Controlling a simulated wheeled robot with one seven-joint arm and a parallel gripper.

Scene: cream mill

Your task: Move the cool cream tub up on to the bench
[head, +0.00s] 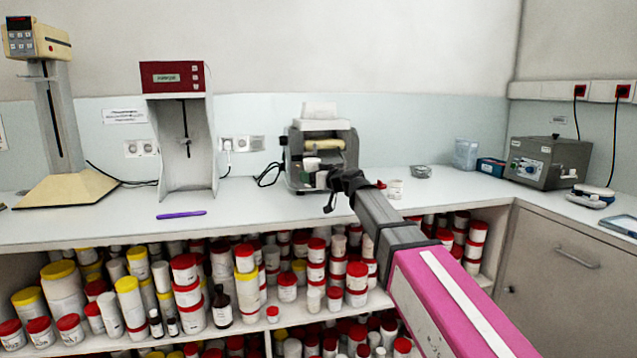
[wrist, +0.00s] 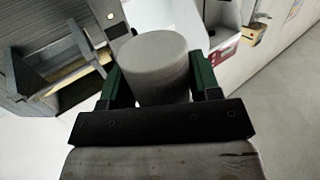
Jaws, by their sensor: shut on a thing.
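In the wrist view a plain pale tub (wrist: 158,62) sits between the two dark green fingers of my gripper (wrist: 160,85), which is shut on it. In the head view my gripper (head: 332,190) is at the end of my outstretched arm, over the bench (head: 262,212) and in front of the cream mill (head: 296,148). The tub is small and partly hidden there by the gripper and arm. I cannot tell whether its base touches the bench.
Below the bench, shelves hold many tubs with red or yellow lids (head: 185,282). A purple pen-like item (head: 181,215) lies on the bench to the left. The bench front is mostly clear.

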